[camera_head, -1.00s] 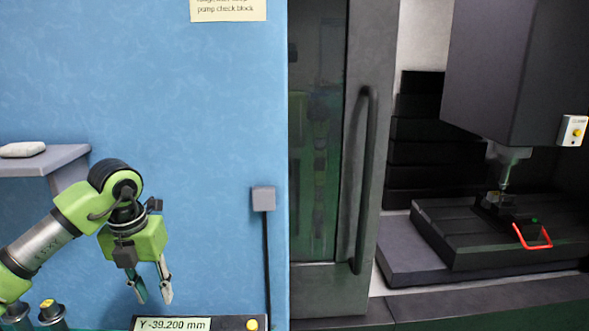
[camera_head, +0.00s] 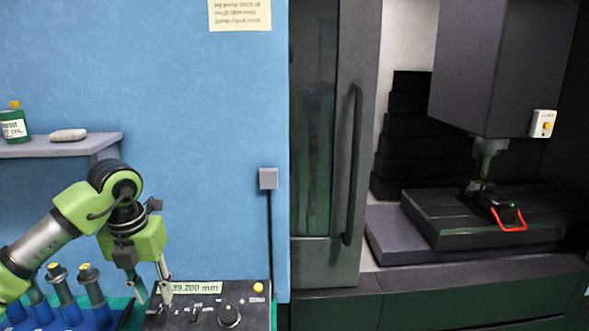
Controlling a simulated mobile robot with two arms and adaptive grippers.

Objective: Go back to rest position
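My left gripper (camera_head: 154,297) hangs pointing down at the lower left. Its two fingers are apart with nothing seen between them. It appears in front of a dark control panel (camera_head: 229,316) with a display reading 39.200 mm, and covers part of it. The green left arm comes in from the left edge. My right gripper is not in the picture.
A grey shelf (camera_head: 60,149) holds a green bottle (camera_head: 14,123) and a pale stone-like object (camera_head: 68,135). At right, a machine's open door (camera_head: 340,150) shows a dark worktable (camera_head: 440,225) with a red handle (camera_head: 510,220).

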